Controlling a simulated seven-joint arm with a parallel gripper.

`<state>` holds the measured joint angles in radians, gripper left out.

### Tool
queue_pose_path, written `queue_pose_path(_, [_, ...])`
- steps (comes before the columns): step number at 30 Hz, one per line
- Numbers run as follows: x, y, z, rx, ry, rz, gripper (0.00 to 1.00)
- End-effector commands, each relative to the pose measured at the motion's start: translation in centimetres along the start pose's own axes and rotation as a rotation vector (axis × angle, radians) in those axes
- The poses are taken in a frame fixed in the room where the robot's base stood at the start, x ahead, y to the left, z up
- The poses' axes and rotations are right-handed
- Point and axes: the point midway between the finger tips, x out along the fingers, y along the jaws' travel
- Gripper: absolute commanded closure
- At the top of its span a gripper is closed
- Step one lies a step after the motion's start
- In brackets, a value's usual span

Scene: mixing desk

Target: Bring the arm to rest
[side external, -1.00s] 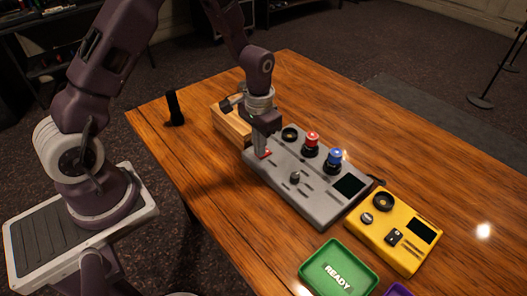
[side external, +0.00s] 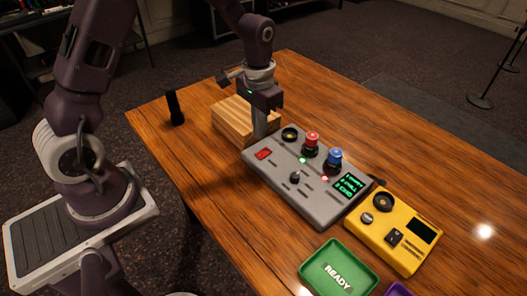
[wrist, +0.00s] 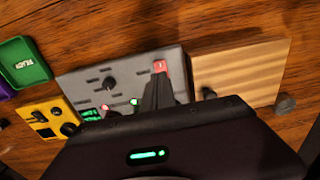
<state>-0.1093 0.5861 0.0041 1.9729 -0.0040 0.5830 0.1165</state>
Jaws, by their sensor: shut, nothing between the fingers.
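My gripper (side external: 260,132) is shut and empty, pointing down above the back-left end of the grey mixing console in the side view. In the wrist view its closed fingers (wrist: 157,92) cover part of the console. The console (side external: 318,205) has a red rocker switch (side external: 263,154) at its left end, a red knob (side external: 311,140), a blue knob (side external: 334,157) and a small black knob (side external: 295,177). Its screen (side external: 350,185) shows green text, too small to read surely. A green light and a red light glow on the console.
A wooden block (side external: 228,118) stands behind the gripper at the console's left end. A black upright cylinder (side external: 175,108) stands at the table's left edge. A yellow box (side external: 408,256) and a green READY tray (side external: 310,271) lie to the right. The table's far right is clear.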

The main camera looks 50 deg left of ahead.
Motion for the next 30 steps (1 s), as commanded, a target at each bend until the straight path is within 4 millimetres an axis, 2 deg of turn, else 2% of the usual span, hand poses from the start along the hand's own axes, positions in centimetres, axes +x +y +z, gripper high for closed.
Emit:
queue_pose_path(10, [-0.7,0.1,0.1,0.000,0.007,-0.001,1.00])
queue_pose_path(11, [-1.4,0.1,0.2,0.000,0.016,-0.002,1.00])
queue_pose_path(14, [-5.9,0.8,1.6,0.003,0.078,-0.007,1.00])
queue_pose_path(15, [-8.3,1.2,2.8,0.003,0.114,-0.009,1.00])
queue_pose_path(17, [-11.8,1.8,5.1,0.002,0.172,-0.012,1.00])
queue_pose_path(18, [-13.9,2.2,6.9,0.003,0.210,-0.013,1.00])
queue_pose_path(20, [-16.5,2.8,9.9,0.003,0.270,-0.013,1.00])
queue_pose_path(21, [-17.8,3.1,12.1,0.002,0.308,-0.012,1.00])
queue_pose_path(25, [-19.8,3.8,18.0,0.001,0.415,-0.007,1.00])
queue_pose_path(27, [-20.0,4.0,20.1,0.001,0.453,-0.004,1.00])
queue_pose_path(30, [-19.9,4.1,21.8,0.001,0.483,-0.001,1.00])
